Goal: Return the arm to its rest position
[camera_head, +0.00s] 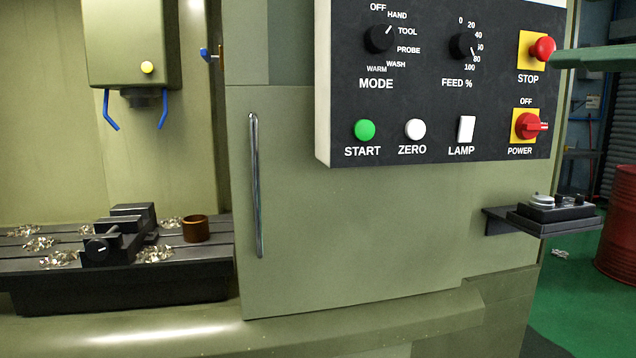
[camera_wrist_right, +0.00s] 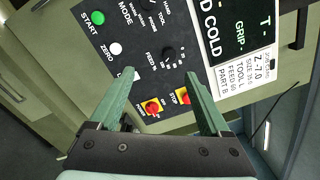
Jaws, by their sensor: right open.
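My right gripper (camera_wrist_right: 160,70) is open and empty in the right wrist view, its two green fingers pointing at the black control panel (camera_wrist_right: 135,45). One green part, likely a finger of it, enters the head view at the right edge, its tip close beside the red stop button (camera_head: 543,48). I cannot tell whether it touches. The red power switch (camera_head: 526,125) sits below on a yellow plate, its handle pointing right; it shows between the fingers in the right wrist view (camera_wrist_right: 152,107). My left gripper is not in view.
The panel (camera_head: 440,95) juts out from the green machine. A small shelf (camera_head: 545,220) with a dark device stands below it at right. A vise (camera_head: 115,240), brown cup (camera_head: 195,228) and metal chips lie on the machine bed. A red drum (camera_head: 618,225) stands far right.

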